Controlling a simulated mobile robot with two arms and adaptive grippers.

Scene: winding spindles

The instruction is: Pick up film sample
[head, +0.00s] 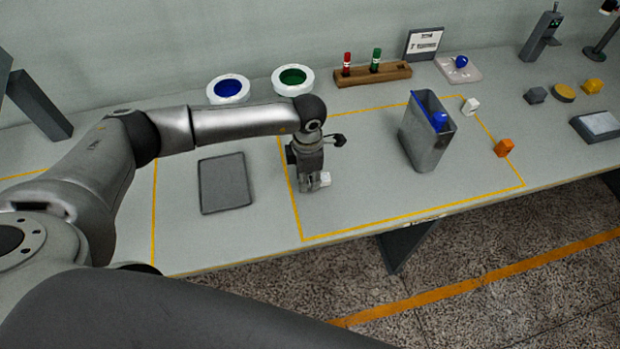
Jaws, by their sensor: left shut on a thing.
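My left gripper (314,186) points down at the table inside the yellow-outlined area, near its left side. It is shut on a small white block (325,179), which shows at its fingertips, partly hidden by them. The block is at or close to the table surface; I cannot tell whether it touches. No thing is clearly marked as the film sample. My right gripper is not in view.
A grey metal bin (423,145) with blue inside stands right of the gripper. A dark flat tray (224,184) lies to the left. A white cube (470,106) and an orange cube (504,148) sit farther right. Table between gripper and bin is clear.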

